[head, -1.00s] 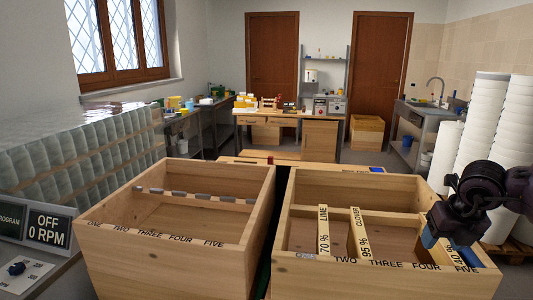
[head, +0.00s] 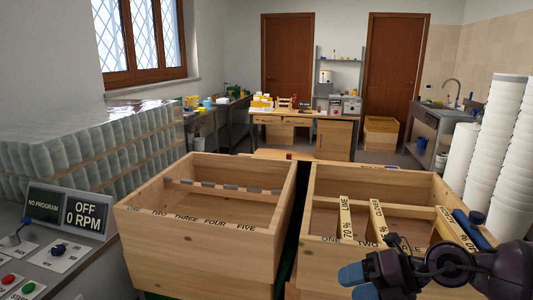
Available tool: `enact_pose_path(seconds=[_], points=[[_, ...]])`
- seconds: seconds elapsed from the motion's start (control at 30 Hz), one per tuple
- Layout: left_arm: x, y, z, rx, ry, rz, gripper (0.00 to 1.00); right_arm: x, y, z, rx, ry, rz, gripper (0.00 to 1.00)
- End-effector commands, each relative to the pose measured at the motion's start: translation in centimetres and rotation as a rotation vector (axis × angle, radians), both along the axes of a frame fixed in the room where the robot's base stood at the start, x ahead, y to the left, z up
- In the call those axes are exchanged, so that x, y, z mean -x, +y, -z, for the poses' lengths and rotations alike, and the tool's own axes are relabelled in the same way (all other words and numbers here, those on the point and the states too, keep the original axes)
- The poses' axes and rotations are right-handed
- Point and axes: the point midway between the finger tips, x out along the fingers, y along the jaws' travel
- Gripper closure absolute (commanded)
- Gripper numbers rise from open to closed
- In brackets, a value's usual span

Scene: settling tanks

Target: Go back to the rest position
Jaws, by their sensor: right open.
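My right gripper (head: 352,280) is low at the right in the head view, over the near side of the right wooden box (head: 330,258). Its blue fingers are apart and nothing shows between them. Inside that box stand labelled slats: a LIME 70 % slat (head: 346,218), a CLOVER slat (head: 378,222) and a third slat (head: 455,228) at the right, partly hidden by my arm. My left gripper is out of view.
A left wooden box (head: 200,250) with numbered places stands beside the right one, with a narrow dark gap between. A control panel (head: 62,215) reads OFF, 0 RPM at the left. Stacked jars (head: 90,150) stand behind it; white stacks (head: 490,150) stand at right.

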Motion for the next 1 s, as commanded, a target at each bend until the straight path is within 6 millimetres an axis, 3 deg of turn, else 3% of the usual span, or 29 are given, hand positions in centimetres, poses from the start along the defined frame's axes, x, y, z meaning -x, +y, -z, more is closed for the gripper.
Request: enact_pose_path(seconds=[0.03,0.1,0.23,0.37,0.53,0.77,0.87,1.0], points=[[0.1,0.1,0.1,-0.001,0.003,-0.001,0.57,0.8,2.1,-0.3,-0.131,0.011,0.02,0.43],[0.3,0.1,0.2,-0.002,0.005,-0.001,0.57,1.4,4.1,-1.3,-0.301,0.016,0.069,0.43],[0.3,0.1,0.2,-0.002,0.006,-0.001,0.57,1.7,6.0,-3.3,-0.594,0.038,0.219,0.43],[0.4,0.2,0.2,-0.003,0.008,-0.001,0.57,1.3,5.5,-4.5,-0.843,0.077,0.437,0.43],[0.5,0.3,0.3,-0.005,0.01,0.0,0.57,0.8,2.2,-3.8,-1.082,0.16,0.799,0.43],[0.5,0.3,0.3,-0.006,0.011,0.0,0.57,2.6,-4.2,1.6,-1.22,0.349,1.376,0.43],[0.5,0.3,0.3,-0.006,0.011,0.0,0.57,5.0,-6.8,5.1,-1.208,0.462,1.634,0.43],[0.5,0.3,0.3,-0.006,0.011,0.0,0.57,9.6,-9.3,10.0,-1.123,0.65,1.961,0.43]])
